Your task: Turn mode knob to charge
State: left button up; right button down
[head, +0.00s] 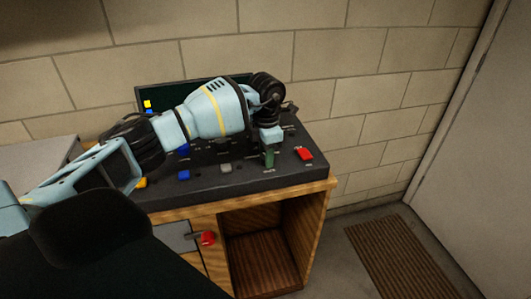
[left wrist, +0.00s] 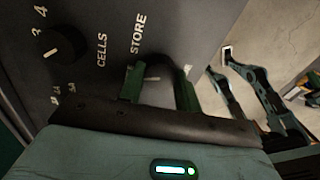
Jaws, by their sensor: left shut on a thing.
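The charger panel (head: 205,192) is a dark grey box on a wooden cabinet, with a dark screen at its back. My left gripper (head: 269,159) reaches down to the panel's right part. In the left wrist view its green fingers (left wrist: 158,90) stand on both sides of a dark round knob (left wrist: 153,74) with a pale pointer mark, shut on it. The word STORE (left wrist: 138,34) is printed beside this knob. I cannot read a CHARGE label. My right gripper is not in view.
A second knob (left wrist: 60,45) with numbers and the word CELLS stands beside the held one. A red button (head: 304,154), a grey button (head: 226,168) and a blue button (head: 183,174) sit on the panel. A brick wall is behind; a brown mat (head: 405,255) lies at the right.

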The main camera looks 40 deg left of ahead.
pick_arm(q)
jog(key=o, duration=1)
jog(key=shift+c, duration=0.2)
jog(key=shift+r, duration=3.9)
